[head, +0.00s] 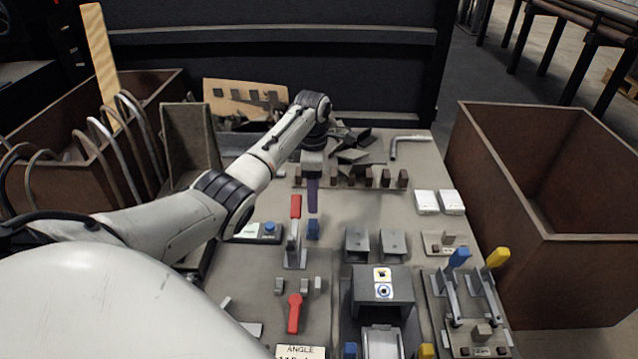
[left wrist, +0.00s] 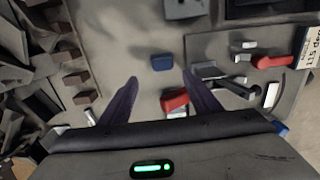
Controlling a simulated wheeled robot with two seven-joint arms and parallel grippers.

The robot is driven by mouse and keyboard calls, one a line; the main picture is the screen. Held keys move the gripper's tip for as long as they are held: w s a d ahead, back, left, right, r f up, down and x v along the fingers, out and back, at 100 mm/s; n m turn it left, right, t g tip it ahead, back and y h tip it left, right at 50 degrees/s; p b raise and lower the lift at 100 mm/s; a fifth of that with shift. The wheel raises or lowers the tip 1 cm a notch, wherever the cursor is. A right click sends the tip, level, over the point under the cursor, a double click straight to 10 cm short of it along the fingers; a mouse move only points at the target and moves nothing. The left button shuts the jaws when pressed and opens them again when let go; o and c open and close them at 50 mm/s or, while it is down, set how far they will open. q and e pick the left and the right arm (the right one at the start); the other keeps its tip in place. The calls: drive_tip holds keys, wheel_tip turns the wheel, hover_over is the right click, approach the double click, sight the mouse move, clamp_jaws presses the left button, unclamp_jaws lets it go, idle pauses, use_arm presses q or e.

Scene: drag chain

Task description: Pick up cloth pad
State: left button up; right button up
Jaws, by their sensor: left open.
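No thing is clearly marked as the cloth pad; a small dark blue piece (head: 313,229) on the table may be it, but I cannot tell its material. It also shows in the left wrist view (left wrist: 163,63), beyond and between the fingertips. My left gripper (head: 312,207) points down above the table, just behind the blue piece in the head view. Its two purple fingers stand wide apart in the left wrist view (left wrist: 160,76), with nothing held between them. My right gripper is not in view.
A red-handled clamp (head: 295,207) stands close left of the blue piece. Grey blocks (head: 392,244) and a grey fixture (head: 383,286) lie to the right and front. A row of brown blocks (head: 385,178) is behind. A brown crate (head: 545,238) stands right of the table.

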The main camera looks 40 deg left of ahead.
use_arm(q)
drive_tip(key=b, duration=0.2)
hover_over(313, 223)
wheel_tip(313, 223, down, 5)
drive_tip(key=shift+w+r, duration=0.1)
drive_tip(key=f+b, duration=0.1)
drive_tip(key=f, duration=0.1)
drive_tip(key=f+b, duration=0.2)
drive_tip(key=shift+s+f, duration=0.2)
drive_tip(key=shift+f, duration=0.3)
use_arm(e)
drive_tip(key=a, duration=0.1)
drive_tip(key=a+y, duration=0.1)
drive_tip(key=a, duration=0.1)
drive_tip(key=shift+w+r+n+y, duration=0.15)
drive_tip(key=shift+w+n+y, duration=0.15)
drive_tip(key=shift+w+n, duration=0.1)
use_arm(q)
drive_tip(key=c, duration=1.1)
drive_tip(key=shift+r, duration=0.2)
